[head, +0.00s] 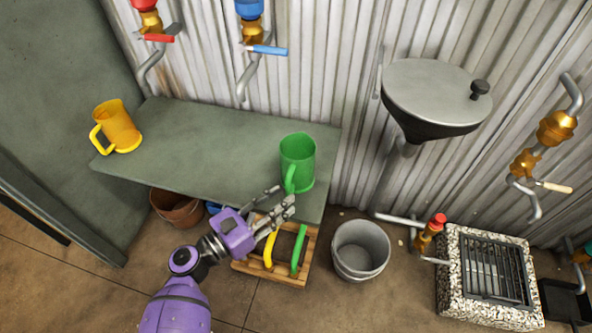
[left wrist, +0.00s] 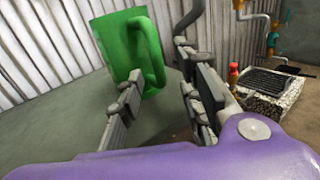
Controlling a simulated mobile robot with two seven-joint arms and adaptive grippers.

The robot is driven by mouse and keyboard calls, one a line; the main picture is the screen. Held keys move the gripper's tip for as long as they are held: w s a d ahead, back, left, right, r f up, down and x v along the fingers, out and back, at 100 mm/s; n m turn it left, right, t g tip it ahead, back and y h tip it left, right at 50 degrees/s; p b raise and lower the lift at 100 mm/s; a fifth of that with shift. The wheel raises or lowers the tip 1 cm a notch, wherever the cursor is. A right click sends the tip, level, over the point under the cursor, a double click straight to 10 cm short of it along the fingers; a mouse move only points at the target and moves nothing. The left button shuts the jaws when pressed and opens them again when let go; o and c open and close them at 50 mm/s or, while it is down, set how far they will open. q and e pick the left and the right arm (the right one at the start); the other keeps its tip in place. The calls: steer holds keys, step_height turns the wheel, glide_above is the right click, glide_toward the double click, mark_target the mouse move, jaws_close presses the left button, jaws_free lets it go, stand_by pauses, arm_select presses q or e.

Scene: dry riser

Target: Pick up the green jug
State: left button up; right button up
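The green jug (head: 298,160) stands upright near the right end of the grey-green shelf (head: 205,150), its handle towards me. My left gripper (head: 284,200) is just in front of the jug, at the shelf's front edge. Its fingers are apart with nothing between them. In the left wrist view the green jug (left wrist: 128,48) is beyond the left finger, and its handle is close to the open fingers (left wrist: 157,92). I cannot tell whether a finger touches the handle. My right gripper is in neither view.
A yellow jug (head: 117,126) stands at the shelf's left end. Below are a wooden crate (head: 297,277) with yellow and green pieces, a grey bucket (head: 360,249) and a brown pot (head: 174,208). Taps with a red lever (head: 158,38) and a blue lever (head: 268,50) hang above the shelf.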

mark_target(288, 194)
arm_select(q)
steer(key=x, duration=0.3)
steer(key=shift+w+d+f, duration=0.15)
steer(key=shift+w+d, duration=0.05)
steer(key=shift+w, duration=0.05)
jaws_close()
